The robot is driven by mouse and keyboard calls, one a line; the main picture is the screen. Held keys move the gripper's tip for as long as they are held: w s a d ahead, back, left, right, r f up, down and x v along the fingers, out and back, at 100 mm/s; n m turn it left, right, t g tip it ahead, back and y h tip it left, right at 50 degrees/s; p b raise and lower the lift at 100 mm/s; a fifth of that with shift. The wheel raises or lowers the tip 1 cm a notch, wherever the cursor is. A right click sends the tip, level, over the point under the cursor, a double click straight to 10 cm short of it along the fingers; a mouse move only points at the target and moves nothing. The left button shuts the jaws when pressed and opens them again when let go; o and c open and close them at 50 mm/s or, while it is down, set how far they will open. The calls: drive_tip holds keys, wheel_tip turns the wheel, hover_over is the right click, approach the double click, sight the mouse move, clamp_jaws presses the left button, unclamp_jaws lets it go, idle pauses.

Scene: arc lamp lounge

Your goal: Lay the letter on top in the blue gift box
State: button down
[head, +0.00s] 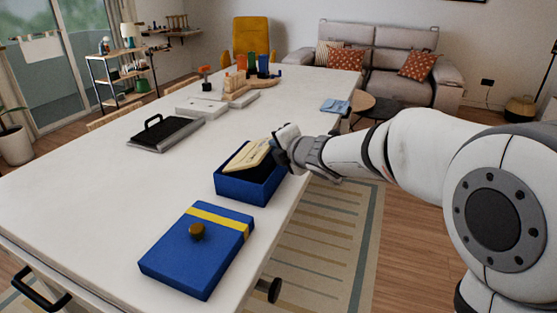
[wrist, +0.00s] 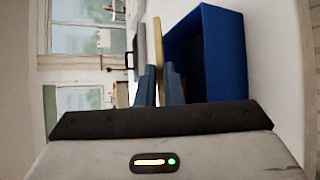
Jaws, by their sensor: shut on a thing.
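The blue gift box (head: 247,188) stands open on the white table, with a dark inside. It also fills the right of the wrist view (wrist: 222,55). My gripper (head: 279,150) is at the box's far right side, shut on the cream letter (head: 254,153). The letter is tilted over the box opening; whether it touches the rim or contents is unclear. In the wrist view the letter (wrist: 158,55) shows edge-on between the fingers (wrist: 159,85). The blue lid (head: 190,262) with a yellow band and a brown knob lies on the table in front of the box.
On the white table (head: 90,205), a black-handled tray (head: 167,133) lies left of the box. White boxes (head: 199,106), wooden items and a blue cloth (head: 335,105) lie farther back. The table's right edge runs close beside the box.

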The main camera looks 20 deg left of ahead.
drive_tip(key=shift+f, duration=0.9)
drive_tip(key=shift+f+b, duration=0.4)
drive_tip(key=shift+b, duration=0.2)
drive_tip(key=shift+f, duration=0.25)
drive_tip(key=c, duration=1.6)
unclamp_jaws()
drive_tip(key=shift+o, duration=0.2)
drive_tip(key=shift+r, duration=0.1)
